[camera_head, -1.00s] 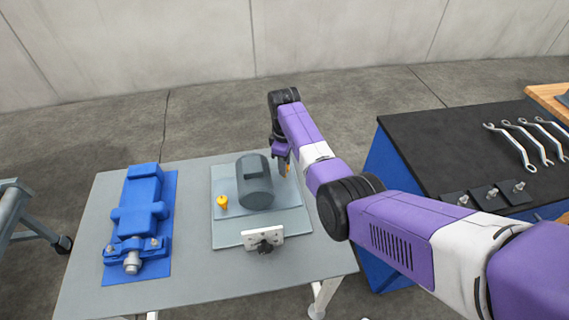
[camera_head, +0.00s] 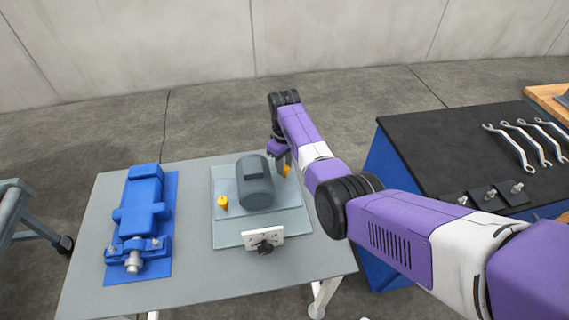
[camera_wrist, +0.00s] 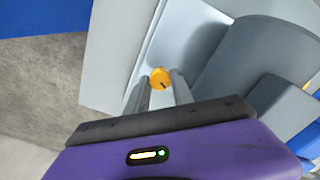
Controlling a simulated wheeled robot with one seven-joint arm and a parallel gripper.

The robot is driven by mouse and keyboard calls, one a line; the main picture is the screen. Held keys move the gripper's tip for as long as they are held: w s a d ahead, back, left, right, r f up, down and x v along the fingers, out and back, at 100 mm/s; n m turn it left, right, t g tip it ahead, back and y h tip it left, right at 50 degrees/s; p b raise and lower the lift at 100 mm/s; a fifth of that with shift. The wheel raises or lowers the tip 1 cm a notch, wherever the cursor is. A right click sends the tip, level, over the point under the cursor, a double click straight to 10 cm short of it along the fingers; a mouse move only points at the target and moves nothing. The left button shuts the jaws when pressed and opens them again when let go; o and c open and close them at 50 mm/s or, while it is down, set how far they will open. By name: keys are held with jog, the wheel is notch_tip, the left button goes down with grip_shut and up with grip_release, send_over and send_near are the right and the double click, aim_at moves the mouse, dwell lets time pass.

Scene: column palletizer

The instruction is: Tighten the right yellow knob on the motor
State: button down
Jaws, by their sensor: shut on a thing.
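The grey motor (camera_head: 255,184) sits on a light plate (camera_head: 228,238) on the table. The left yellow knob (camera_head: 222,202) stands on the plate at the motor's left side. The right yellow knob (camera_head: 287,169) shows at the motor's right side, beside my gripper (camera_head: 283,164). In the wrist view the right yellow knob (camera_wrist: 159,78) has a dark mark on its top and lies between the two grey fingertips of my gripper (camera_wrist: 158,88). My gripper is shut on it. The knob's lower part is hidden.
A blue machine (camera_head: 141,216) stands on the table's left. A white block with a dark knob (camera_head: 262,238) stands in front of the motor. To the right, a black-topped blue bench (camera_head: 440,140) holds several wrenches (camera_head: 520,146) and small black pieces. The grey table (camera_head: 200,275) is clear at the front.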

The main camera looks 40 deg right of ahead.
jog(key=m, duration=1.1)
jog(key=shift+m+p, duration=0.3)
jog(key=shift+m, duration=0.1)
dwell(0.3)
jog(key=c, duration=1.1)
grip_release()
jog(key=shift+r, duration=3.95)
